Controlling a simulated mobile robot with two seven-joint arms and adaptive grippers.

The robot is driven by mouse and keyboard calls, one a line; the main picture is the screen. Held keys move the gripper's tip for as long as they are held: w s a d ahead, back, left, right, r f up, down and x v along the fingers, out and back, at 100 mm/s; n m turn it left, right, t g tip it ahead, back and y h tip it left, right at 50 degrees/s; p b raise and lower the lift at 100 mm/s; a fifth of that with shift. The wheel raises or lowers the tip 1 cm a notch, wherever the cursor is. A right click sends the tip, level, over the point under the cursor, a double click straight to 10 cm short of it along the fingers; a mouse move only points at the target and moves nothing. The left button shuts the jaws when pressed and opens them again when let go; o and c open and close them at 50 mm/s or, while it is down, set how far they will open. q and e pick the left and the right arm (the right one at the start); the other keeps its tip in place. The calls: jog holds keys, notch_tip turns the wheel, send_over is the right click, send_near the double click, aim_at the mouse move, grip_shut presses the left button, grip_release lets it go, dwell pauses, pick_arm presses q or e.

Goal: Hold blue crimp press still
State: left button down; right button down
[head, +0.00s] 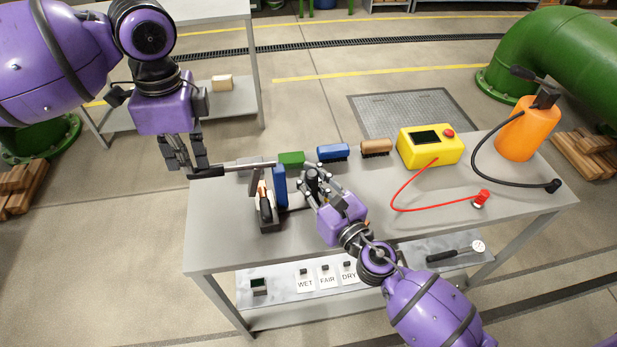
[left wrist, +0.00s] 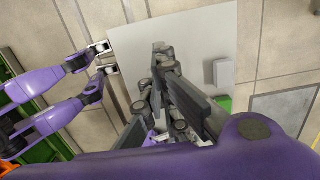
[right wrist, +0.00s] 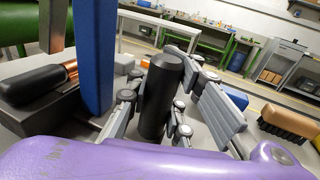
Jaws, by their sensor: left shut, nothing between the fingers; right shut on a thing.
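The blue crimp press (head: 279,187) stands upright at the table's left part; its blue post also shows in the right wrist view (right wrist: 97,50). A long thin lever (head: 245,166) with a dark end reaches left from it. A black part with a copper piece (head: 265,203) lies beside the post. My right gripper (head: 315,181) is shut on an upright black cylinder (right wrist: 161,95) just right of the post. Whether the cylinder joins the press is hidden. My left gripper (head: 188,168) is shut and empty by the lever's dark end; I cannot tell if they touch.
A yellow box (head: 430,148) with a red cable and an orange cone-shaped thing (head: 525,132) stand right. Labelled cards (head: 326,279) lie on the lower shelf.

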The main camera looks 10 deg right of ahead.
aim_at(192, 179)
pick_arm(q)
jog(key=shift+s+a+f, duration=0.1)
jog(key=shift+f, duration=1.85)
jog(key=shift+d+r, duration=0.2)
jog(key=shift+r, duration=3.95)
